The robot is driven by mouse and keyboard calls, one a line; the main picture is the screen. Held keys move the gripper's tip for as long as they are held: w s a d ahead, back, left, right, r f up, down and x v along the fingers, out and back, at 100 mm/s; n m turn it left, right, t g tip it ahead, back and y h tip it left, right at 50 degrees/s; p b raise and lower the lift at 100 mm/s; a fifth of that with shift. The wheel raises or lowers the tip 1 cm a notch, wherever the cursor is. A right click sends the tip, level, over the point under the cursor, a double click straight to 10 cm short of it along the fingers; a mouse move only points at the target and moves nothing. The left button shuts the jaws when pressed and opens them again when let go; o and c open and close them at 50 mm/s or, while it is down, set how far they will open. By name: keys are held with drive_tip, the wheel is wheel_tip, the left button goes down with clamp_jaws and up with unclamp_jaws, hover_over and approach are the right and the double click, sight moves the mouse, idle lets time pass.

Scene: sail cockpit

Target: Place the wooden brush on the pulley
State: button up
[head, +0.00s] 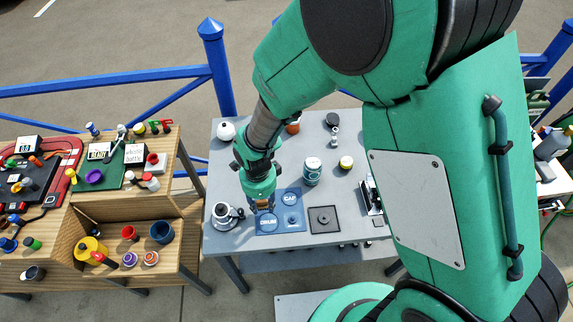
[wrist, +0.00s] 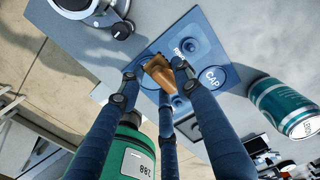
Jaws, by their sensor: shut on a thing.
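My gripper (head: 262,204) is over the left part of a grey table, above a blue panel marked DRUM and CAP. In the wrist view my gripper (wrist: 160,78) has its dark blue fingers shut around a brown wooden piece, which I take for the wooden brush (wrist: 168,75). Fingers hide part of it, and I cannot tell whether it touches the panel (wrist: 205,45). I cannot say for certain which thing is the pulley. A grey and black fitting (head: 334,138) stands at the back of the table. A silver winch-like drum (head: 224,216) stands just left of my gripper.
A teal can (head: 312,171) and a yellow-topped jar (head: 346,163) stand right of my gripper. A dark square plate (head: 323,219) lies right of the panel. A white round pot (head: 226,131) is at back left. A cluttered wooden bench (head: 150,210) stands left, a blue railing (head: 215,70) behind.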

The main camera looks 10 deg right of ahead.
sight(263, 201)
drive_tip(key=shift+r, duration=0.1)
wheel_tip(263, 201, up, 8)
drive_tip(key=shift+w+d+r, duration=0.1)
drive_tip(key=shift+w+d, duration=0.1)
drive_tip(key=shift+w, duration=0.1)
drive_tip(key=w+d+p, duration=0.1)
drive_tip(key=w+d, duration=1.1)
drive_tip(key=d, duration=0.3)
drive_tip(key=w+d+p, duration=0.2)
drive_tip(key=w+d, duration=1)
drive_tip(key=d, duration=0.4)
drive_tip(key=f, duration=0.5)
drive_tip(key=shift+s+a, duration=0.15)
drive_tip(key=shift+a, duration=0.1)
